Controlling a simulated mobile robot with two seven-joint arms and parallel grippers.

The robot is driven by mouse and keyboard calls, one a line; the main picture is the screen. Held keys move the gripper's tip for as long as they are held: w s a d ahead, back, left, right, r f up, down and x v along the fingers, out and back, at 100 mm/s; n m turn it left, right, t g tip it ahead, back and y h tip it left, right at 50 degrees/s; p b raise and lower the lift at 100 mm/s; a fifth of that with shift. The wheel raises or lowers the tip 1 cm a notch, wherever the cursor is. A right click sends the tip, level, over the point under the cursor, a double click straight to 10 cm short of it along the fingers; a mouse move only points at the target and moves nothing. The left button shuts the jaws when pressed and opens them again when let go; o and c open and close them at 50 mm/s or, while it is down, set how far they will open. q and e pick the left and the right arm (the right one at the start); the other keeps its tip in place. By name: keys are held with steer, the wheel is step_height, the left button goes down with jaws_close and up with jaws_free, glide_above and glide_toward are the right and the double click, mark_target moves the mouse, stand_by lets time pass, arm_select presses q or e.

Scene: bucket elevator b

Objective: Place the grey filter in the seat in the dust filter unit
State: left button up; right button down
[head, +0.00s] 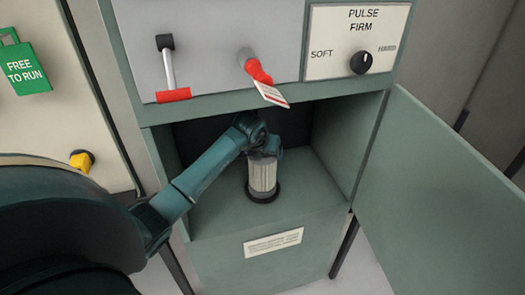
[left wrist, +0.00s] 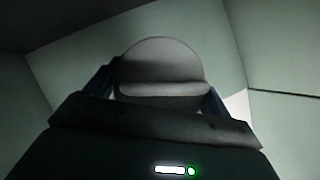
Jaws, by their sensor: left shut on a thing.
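The grey filter (head: 263,178) is an upright pleated cylinder inside the open compartment of the dust filter unit (head: 170,225). A dark ring (head: 264,198) shows around its lower end at the compartment floor; I take it for the seat, but cannot tell whether the filter rests fully in it. My left gripper (head: 264,154) is at the filter's top, shut on it. In the left wrist view the round filter top (left wrist: 160,62) with its raised grip bar (left wrist: 163,89) lies between the two fingers. My right gripper is out of view.
The compartment door (head: 440,190) stands open to the right. Above the opening are a lever with a red handle (head: 173,95), a red tagged handle (head: 258,72) and a pulse knob (head: 361,62). The compartment floor around the filter is clear.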

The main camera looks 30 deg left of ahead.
arm_select(q)
steer(key=shift+f, duration=0.15)
steer(key=o, duration=1.6)
steer(key=shift+c, duration=0.2)
